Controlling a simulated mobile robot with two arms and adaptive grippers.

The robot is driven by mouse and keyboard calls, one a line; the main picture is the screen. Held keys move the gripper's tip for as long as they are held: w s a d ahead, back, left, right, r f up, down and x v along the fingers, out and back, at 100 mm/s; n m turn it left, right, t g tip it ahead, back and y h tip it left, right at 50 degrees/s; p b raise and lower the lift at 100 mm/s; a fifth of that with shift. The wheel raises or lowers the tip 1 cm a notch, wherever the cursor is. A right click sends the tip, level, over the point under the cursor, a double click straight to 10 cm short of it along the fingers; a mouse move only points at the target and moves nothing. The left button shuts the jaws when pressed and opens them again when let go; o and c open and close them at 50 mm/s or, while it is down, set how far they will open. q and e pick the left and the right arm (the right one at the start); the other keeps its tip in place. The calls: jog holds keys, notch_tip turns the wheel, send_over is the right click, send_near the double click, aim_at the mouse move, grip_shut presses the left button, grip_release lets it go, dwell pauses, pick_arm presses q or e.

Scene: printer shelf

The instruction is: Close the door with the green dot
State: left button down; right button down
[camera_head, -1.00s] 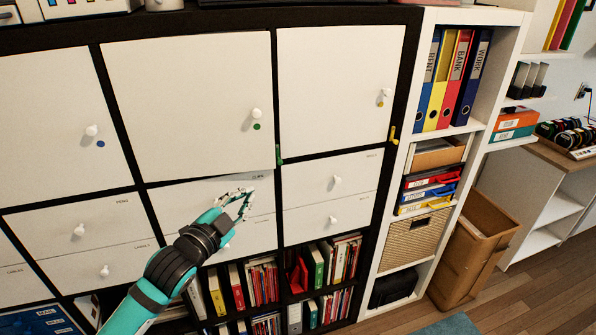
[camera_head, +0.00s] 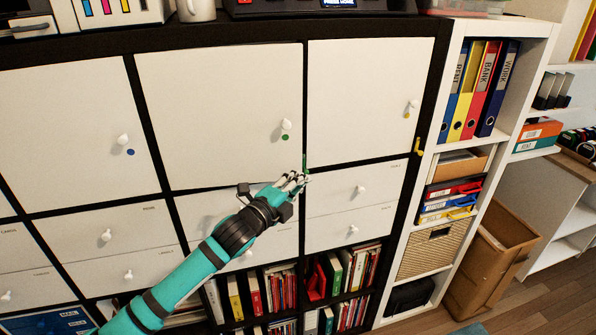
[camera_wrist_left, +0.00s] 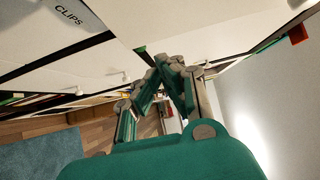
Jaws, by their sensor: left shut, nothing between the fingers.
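The white door with the green dot (camera_head: 215,110) is in the upper middle of the dark cabinet in the head view. Its white knob (camera_head: 286,124) sits above the green dot (camera_head: 285,137) near the right edge. The door looks flush or nearly so; I cannot tell whether a small gap remains. A small green piece (camera_head: 305,161) stands upright at its lower right corner. My left gripper (camera_head: 299,180) is shut and empty just below that corner, beside the green piece; whether they touch is unclear. The left wrist view shows its fingers (camera_wrist_left: 171,72) together near white panels. My right gripper is not visible.
A blue-dot door (camera_head: 75,125) is at left and a yellow-dot door (camera_head: 365,95) at right, with a yellow piece (camera_head: 418,150) beside it. Drawers (camera_head: 340,193) lie below, then books. A white shelf with binders (camera_head: 470,90) stands at right.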

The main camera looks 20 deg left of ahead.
aim_at(300, 169)
pick_arm(q)
jog(key=shift+w+a, duration=0.6)
jog(key=shift+w, duration=0.3)
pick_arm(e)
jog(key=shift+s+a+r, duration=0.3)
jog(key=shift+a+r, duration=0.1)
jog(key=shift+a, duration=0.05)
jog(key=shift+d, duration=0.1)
pick_arm(q)
jog(key=shift+w+a+n+y, duration=0.2)
jog(key=shift+w+y, duration=0.1)
jog(key=shift+w, duration=0.25)
jog(key=shift+w+a+n+y, duration=0.2)
jog(key=shift+w+y, duration=0.1)
jog(key=shift+w, duration=0.3)
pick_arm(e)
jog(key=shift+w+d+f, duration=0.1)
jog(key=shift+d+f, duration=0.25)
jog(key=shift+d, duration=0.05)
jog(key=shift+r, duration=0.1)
